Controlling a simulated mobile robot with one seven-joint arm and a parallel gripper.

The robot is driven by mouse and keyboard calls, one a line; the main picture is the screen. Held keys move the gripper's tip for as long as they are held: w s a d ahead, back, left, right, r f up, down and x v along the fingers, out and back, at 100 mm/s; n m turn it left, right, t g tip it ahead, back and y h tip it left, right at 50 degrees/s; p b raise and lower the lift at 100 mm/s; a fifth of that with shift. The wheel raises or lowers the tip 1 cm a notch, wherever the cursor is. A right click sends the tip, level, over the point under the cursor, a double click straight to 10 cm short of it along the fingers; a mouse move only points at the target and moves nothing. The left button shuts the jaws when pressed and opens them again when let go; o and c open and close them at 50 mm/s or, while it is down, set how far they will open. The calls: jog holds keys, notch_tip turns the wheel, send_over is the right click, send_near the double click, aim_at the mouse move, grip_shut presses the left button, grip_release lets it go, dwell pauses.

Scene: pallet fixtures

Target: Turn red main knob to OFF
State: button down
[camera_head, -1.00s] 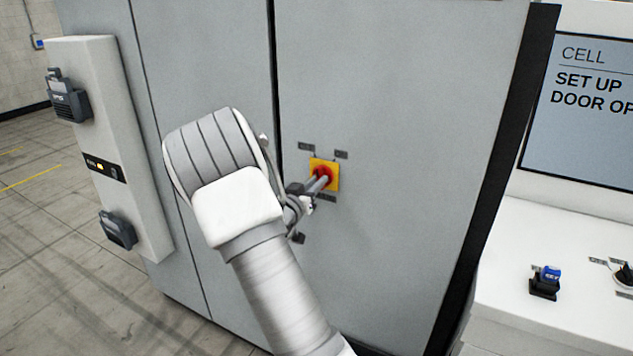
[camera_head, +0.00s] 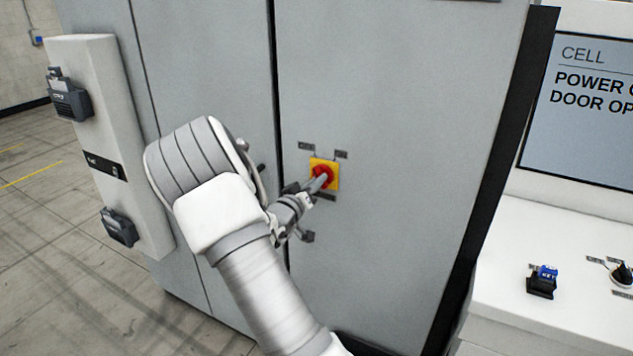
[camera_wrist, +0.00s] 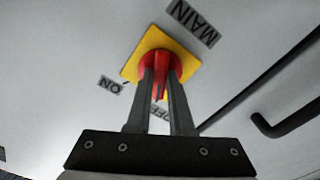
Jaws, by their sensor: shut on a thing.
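The red main knob (camera_head: 321,169) sits on a yellow square plate on the grey cabinet door, in the middle of the head view. My gripper (camera_head: 318,183) reaches it from the lower left and is shut on it. In the wrist view, the two fingers (camera_wrist: 161,72) lie on both sides of the red knob (camera_wrist: 160,86). The knob's grip points down toward the OFF label (camera_wrist: 159,116), which the fingers partly hide. The ON label (camera_wrist: 111,84) is at left and the MAIN label (camera_wrist: 194,23) above.
A screen (camera_head: 590,110) at right reads "POWER O…" and "DOOR OP…", cut off by the frame. A blue-topped switch (camera_head: 543,280) stands on the white console. A white post (camera_head: 105,150) with dark latches is at left. Dark bars (camera_wrist: 275,100) show right in the wrist view.

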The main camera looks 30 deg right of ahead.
jog(key=c, duration=0.8)
grip_release()
jog(key=shift+a, duration=0.1)
jog(key=b+v, duration=0.2)
jog(key=v, duration=1.5)
jog(key=shift+s+b, duration=0.2)
jog(key=shift+b, duration=0.2)
